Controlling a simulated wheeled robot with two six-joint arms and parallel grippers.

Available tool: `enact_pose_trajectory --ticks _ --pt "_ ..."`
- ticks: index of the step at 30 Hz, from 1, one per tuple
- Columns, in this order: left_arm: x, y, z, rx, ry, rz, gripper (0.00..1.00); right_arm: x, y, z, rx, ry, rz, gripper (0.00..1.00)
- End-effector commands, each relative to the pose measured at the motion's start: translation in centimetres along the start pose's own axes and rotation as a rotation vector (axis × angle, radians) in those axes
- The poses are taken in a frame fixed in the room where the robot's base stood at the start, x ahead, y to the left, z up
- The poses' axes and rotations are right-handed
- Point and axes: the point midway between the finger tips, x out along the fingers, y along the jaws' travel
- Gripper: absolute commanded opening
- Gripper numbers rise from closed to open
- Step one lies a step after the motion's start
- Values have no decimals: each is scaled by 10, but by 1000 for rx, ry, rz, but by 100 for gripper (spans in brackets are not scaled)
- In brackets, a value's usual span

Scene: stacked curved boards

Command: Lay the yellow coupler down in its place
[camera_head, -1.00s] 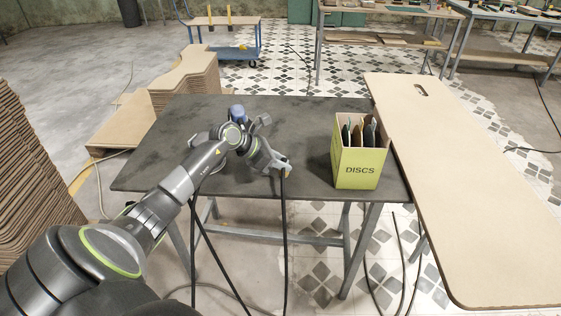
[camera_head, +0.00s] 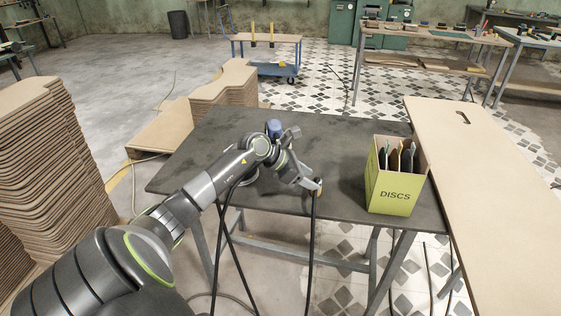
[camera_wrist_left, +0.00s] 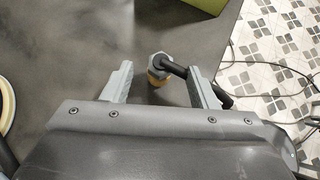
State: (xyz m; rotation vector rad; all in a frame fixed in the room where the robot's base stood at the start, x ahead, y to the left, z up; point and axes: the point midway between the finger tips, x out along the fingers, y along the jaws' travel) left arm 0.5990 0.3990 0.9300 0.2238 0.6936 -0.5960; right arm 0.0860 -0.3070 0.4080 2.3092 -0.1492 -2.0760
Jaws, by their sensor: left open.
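The yellow coupler (camera_wrist_left: 157,72) shows in the left wrist view as a small yellowish fitting with a grey hex collar, on the end of a black hose. My left gripper (camera_wrist_left: 159,78) is open, with one finger on each side of it. A gap shows on the left side; the right finger is close to the hose. In the head view the coupler (camera_head: 319,185) is a small yellow spot at my left gripper (camera_head: 314,188), near the table's front edge. Whether it rests on the table is unclear. My right gripper is out of view.
The dark table (camera_head: 215,140) has bare room behind and left of my arm. A yellow-green DISCS box (camera_head: 393,195) stands on its right side. A long pale board (camera_head: 490,200) lies beyond. Black hoses (camera_head: 311,255) hang at the front edge.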

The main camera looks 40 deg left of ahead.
Motion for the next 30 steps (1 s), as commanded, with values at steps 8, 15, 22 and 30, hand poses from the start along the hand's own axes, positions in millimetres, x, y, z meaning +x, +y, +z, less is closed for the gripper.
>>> enact_pose_trajectory --ticks 8,15,22,30 --pt "-49 1 -2 3 4 4 53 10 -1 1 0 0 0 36" --pt "-85 1 -2 3 5 3 53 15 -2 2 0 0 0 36" --pt "-115 0 -2 3 6 2 53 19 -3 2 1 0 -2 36" --pt "-140 0 -2 1 5 0 53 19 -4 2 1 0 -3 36"
